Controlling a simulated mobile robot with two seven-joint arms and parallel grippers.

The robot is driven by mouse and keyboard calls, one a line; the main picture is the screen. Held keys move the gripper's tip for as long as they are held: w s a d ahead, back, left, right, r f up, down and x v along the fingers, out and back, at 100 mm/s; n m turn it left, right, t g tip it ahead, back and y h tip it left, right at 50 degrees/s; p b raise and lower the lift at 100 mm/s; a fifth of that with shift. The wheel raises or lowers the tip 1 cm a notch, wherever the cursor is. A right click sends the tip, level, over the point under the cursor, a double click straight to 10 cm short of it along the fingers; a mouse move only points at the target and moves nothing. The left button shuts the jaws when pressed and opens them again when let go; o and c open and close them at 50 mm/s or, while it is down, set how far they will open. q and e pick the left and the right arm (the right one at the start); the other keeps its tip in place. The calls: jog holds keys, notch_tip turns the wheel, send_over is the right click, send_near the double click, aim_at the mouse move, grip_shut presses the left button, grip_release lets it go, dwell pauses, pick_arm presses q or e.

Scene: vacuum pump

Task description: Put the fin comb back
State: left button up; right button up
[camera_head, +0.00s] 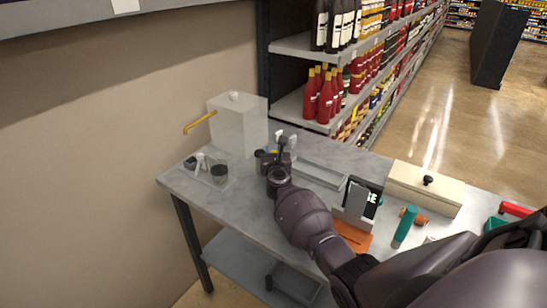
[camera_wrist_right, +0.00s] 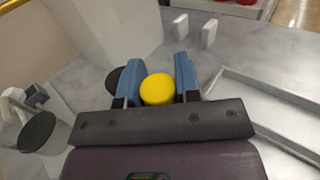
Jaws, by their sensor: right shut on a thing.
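My right gripper (camera_head: 281,150) is over the back part of the grey table. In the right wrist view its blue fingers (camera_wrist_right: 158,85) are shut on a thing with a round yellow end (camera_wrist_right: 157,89). Only that end shows clearly; the rest is hidden by the gripper, so I cannot tell whether it is the fin comb. Two small white upright blocks (camera_wrist_right: 180,25) stand apart from each other just beyond the fingers; they also show in the head view (camera_head: 292,142). A dark round thing (camera_wrist_right: 113,79) is partly hidden behind the left finger. My left gripper is not in view.
A translucent box (camera_head: 238,127) with a yellow pipe stands at the back left. Small grey items, including a dark-topped cup (camera_head: 219,172), are at left. A shallow grey tray (camera_head: 320,175) lies right of the gripper. A cream box (camera_head: 425,188) and teal cylinder (camera_head: 404,228) are farther right.

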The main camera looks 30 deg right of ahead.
dwell(0.3)
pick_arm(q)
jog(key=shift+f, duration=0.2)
pick_arm(e)
jog(key=shift+f, duration=0.2)
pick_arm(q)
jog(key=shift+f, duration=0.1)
pick_arm(e)
jog(key=o, duration=0.5)
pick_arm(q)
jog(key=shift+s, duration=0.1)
pick_arm(e)
jog(key=shift+o, duration=0.7)
jog(key=shift+r, duration=0.15)
